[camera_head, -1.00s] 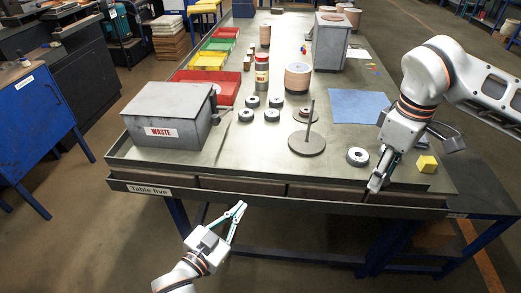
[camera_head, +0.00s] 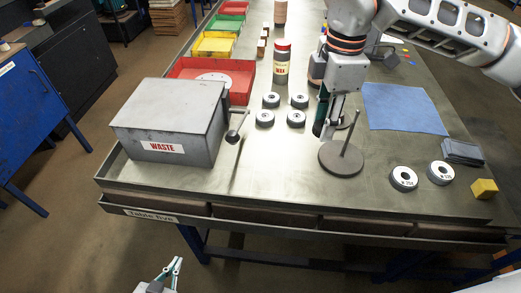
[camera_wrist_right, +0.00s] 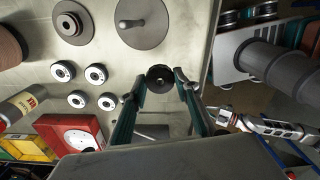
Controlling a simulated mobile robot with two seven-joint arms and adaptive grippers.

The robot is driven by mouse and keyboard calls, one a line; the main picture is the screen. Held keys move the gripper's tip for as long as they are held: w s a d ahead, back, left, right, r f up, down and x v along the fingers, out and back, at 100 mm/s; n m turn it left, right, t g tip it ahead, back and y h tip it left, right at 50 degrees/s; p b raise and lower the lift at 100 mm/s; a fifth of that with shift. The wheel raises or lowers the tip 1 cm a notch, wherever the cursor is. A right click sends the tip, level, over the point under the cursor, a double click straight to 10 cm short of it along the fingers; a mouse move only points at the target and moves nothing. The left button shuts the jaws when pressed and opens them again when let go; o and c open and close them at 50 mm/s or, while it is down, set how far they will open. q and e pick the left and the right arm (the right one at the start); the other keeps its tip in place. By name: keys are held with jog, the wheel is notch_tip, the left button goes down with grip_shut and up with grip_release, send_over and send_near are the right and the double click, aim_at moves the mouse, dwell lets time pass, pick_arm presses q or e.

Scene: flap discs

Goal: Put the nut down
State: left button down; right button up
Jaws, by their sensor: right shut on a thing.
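My right gripper (camera_head: 322,128) points down over the table, left of the upright rod on a round base (camera_head: 341,160). In the right wrist view the gripper (camera_wrist_right: 160,80) is shut on the nut (camera_wrist_right: 152,74), a small dark ring between the fingertips. The nut is clear of the rod stand (camera_wrist_right: 148,30) there; its height over the table is hard to judge. In the head view the fingers hide the nut. My left gripper (camera_head: 172,272) is low at the bottom edge, off the table's front; its finger gap is unclear.
A grey waste box (camera_head: 170,115) stands left. The front middle is clear.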

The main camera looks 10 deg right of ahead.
jog(key=w+a+r+n, duration=0.1)
jog(key=a+n, duration=0.1)
notch_tip(320, 180, up, 5)
jog(key=n+b, duration=0.2)
jog(key=n, duration=0.6)
send_over(286, 168)
notch_tip(286, 168, down, 19)
jog(key=shift+f+b, duration=0.1)
jog(key=shift+b, duration=0.25)
jog(key=shift+f, duration=0.15)
jog(key=o, duration=1)
jog(key=shift+w, duration=0.1)
